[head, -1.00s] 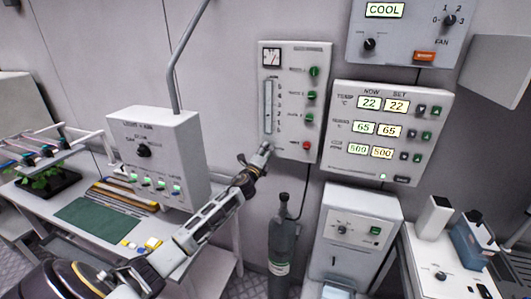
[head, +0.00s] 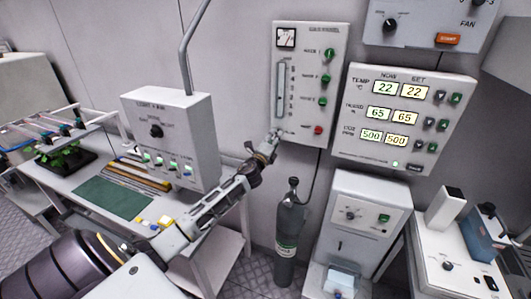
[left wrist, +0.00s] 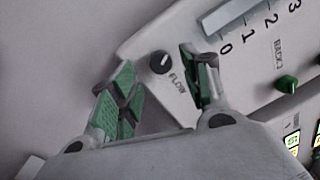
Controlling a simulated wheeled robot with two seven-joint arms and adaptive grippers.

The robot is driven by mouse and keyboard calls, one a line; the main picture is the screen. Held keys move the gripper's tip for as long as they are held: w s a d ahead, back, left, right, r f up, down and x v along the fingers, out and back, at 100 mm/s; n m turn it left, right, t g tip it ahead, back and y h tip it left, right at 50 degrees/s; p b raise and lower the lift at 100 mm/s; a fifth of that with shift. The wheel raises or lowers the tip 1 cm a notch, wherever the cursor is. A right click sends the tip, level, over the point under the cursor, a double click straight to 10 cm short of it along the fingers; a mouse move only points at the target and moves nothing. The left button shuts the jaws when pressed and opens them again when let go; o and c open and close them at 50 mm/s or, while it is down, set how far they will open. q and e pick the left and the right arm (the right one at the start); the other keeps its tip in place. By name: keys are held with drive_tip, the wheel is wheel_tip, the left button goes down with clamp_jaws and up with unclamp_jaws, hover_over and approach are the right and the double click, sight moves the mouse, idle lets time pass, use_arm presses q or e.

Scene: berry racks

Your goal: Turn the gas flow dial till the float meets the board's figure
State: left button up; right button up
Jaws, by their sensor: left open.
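The white gas panel (head: 312,112) hangs on the wall, with a vertical flow tube (head: 281,92) on its left side. In the left wrist view the dark round flow dial (left wrist: 162,62) with a white pointer mark sits beside the word FLOW. The tube's lower end (left wrist: 222,18) shows there next to figures 0 to 3. I cannot make out the float. My left gripper (left wrist: 160,88) is open, its green-padded fingers on either side of the dial without visibly gripping it. In the head view the left gripper (head: 270,141) is at the panel's lower left corner, hiding the dial.
A climate panel (head: 455,88) reading 22, 65 and 500 hangs to the right. A grey gas cylinder (head: 288,222) stands below the gas panel. A white lamp control box (head: 200,130) stands on the bench at left, close to my left arm.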

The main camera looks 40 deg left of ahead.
use_arm(q)
drive_tip(key=v, duration=0.9)
idle(0.5)
idle(0.5)
wheel_tip(320, 180, down, 24)
drive_tip(key=s+a+n+g, duration=0.2)
drive_tip(key=s+n+g, duration=0.1)
drive_tip(key=n+g, duration=0.1)
drive_tip(key=s+d+f+n+g, duration=0.15)
drive_tip(key=s+f, duration=0.25)
drive_tip(key=f, duration=0.4)
drive_tip(key=s+d+f+n+g+h, duration=0.15)
drive_tip(key=s+f, duration=0.25)
drive_tip(key=f, duration=0.4)
drive_tip(key=s+f+n+g, duration=0.2)
drive_tip(key=s+f, duration=0.2)
drive_tip(key=f, duration=0.4)
drive_tip(key=s+d+f+n+g, duration=0.2)
drive_tip(key=s+d+f, duration=0.3)
drive_tip(key=s, duration=0.8)
drive_tip(key=s+d+f+n+g+h, duration=0.1)
drive_tip(key=s+d+f+n+g, duration=0.2)
drive_tip(key=s+f, duration=0.9)
drive_tip(key=s+d+f+n+g+h, duration=0.1)
drive_tip(key=s+d+f, duration=0.7)
drive_tip(key=s, duration=0.8)
drive_tip(key=n+g+b, duration=0.1)
drive_tip(key=g, duration=0.1)
drive_tip(key=shift+d+f+n+g, duration=0.3)
drive_tip(key=shift+n, duration=0.1)
